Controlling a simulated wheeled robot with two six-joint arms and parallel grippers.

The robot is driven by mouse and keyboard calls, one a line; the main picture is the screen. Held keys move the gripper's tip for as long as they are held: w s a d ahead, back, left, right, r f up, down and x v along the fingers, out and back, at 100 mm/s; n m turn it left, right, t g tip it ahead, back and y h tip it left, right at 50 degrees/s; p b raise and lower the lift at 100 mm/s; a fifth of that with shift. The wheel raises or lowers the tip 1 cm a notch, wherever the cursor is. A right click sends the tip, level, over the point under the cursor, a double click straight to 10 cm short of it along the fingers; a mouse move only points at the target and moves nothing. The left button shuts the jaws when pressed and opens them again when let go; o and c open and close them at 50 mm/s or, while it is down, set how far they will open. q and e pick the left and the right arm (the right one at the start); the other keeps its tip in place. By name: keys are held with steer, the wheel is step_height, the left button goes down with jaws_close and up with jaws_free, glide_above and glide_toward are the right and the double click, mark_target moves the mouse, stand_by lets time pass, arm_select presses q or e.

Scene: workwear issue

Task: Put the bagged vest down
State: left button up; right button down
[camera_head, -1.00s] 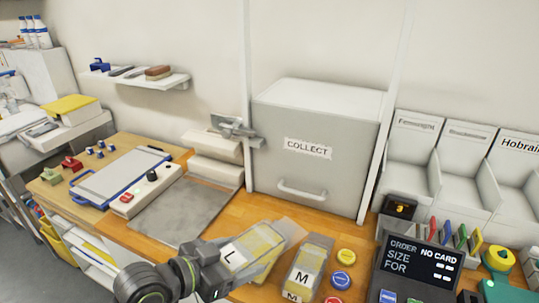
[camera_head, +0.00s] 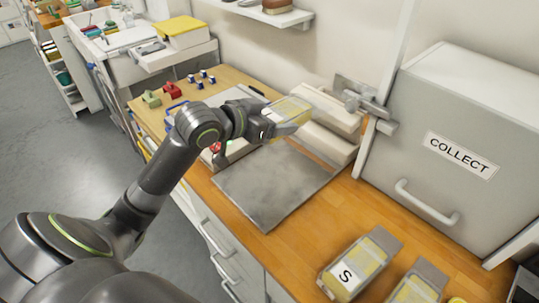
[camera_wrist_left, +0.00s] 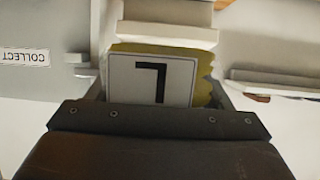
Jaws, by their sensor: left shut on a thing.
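The bagged vest (camera_head: 291,112) is a clear bag with a yellow garment in it, held in the air. My left gripper (camera_head: 266,124) is shut on its near end. In the head view the bag shows over the back part of the grey mat (camera_head: 265,190), in front of the pale rolls; its exact height is hard to judge. In the left wrist view the bagged vest (camera_wrist_left: 205,85) faces the camera with a white L label (camera_wrist_left: 152,80). The bag's far end is partly hidden there. My right gripper is out of view.
Two more bagged vests lie on the wooden bench, one labelled S (camera_head: 358,262), one at the lower edge (camera_head: 420,283). The COLLECT box (camera_head: 455,120) stands at the right. A metal bracket (camera_head: 365,100) juts out beside the rolls (camera_head: 330,140). The grey mat is bare.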

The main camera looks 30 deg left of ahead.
arm_select(q)
steer(key=shift+w+a+r, duration=0.15)
steer(key=shift+w+a, duration=0.25)
steer(key=shift+a, duration=0.1)
steer(key=shift+w+a+f, duration=0.15)
steer(key=shift+f, duration=0.15)
steer(key=f, duration=1.2)
steer(key=shift+s+f, duration=0.2)
steer(key=shift+f, duration=0.1)
step_height(320, 180, down, 4)
steer(key=shift+r, duration=0.1)
steer(key=shift+f, duration=0.25)
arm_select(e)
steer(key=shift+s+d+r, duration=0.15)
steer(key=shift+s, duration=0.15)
